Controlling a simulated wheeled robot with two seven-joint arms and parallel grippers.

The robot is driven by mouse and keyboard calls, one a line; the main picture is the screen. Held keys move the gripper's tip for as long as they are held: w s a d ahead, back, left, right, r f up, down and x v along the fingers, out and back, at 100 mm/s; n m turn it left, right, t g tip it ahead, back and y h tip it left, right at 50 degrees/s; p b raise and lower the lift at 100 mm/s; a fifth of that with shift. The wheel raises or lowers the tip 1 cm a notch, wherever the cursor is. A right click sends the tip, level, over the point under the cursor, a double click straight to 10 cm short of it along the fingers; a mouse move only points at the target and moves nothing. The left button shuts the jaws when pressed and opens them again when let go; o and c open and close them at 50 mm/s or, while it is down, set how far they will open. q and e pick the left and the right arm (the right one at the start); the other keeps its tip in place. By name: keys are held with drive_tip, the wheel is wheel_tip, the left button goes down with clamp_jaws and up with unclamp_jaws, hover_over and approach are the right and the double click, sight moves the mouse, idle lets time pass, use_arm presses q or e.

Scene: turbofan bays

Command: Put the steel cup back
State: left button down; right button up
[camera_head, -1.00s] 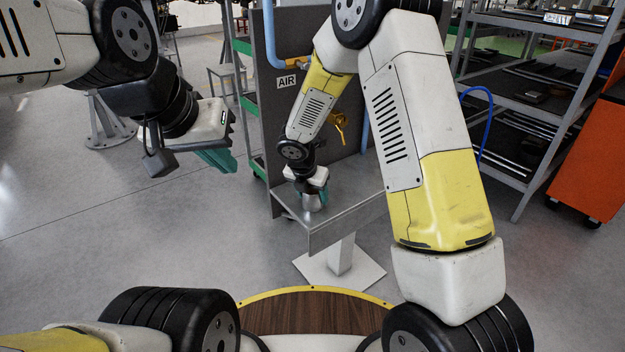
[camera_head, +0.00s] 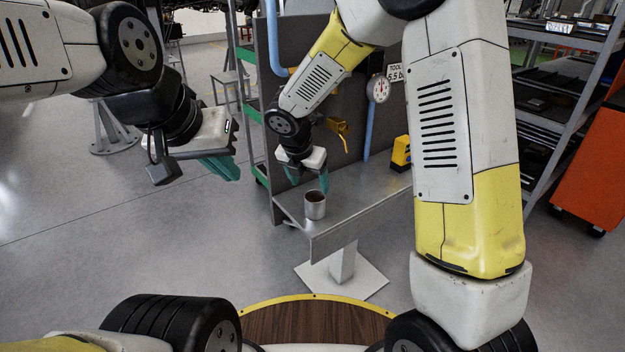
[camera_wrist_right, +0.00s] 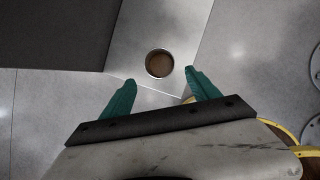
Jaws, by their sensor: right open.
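The steel cup (camera_head: 315,205) stands upright on the grey metal shelf (camera_head: 350,222), near its left end. Its inside looks brown. My right gripper (camera_head: 309,184) is open and empty, just above and behind the cup, its teal fingers apart. In the right wrist view the cup (camera_wrist_right: 159,63) lies beyond the two spread fingertips (camera_wrist_right: 160,84), with nothing between them. My left gripper (camera_head: 222,168) hangs at the left over the floor, away from the shelf. Its teal fingers are seen from the side, so I cannot tell whether they are apart.
A dark upright panel (camera_head: 340,95) backs the shelf, with a yellow lever (camera_head: 338,128) and a blue pipe (camera_head: 372,125) on it. A yellow object (camera_head: 401,153) stands farther right on the shelf. A rack (camera_head: 560,80) and an orange cabinet (camera_head: 590,165) stand at the right.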

drive_tip(key=s+d+r+m+y, duration=0.1)
drive_tip(key=s+d+r+m, duration=0.9)
drive_tip(key=r+m, duration=0.35)
drive_tip(key=s+d+r+m+t+y, duration=0.1)
drive_tip(key=s+d+r+m, duration=0.1)
drive_tip(key=s+m, duration=0.4)
drive_tip(key=s+d+r+m+t+y, duration=0.1)
drive_tip(key=s+d+r+m+y, duration=0.1)
drive_tip(key=s+m, duration=0.5)
drive_tip(key=shift+d+r+m, duration=0.5)
drive_tip(key=shift+d+m, duration=0.4)
drive_tip(key=shift+m, duration=1.15)
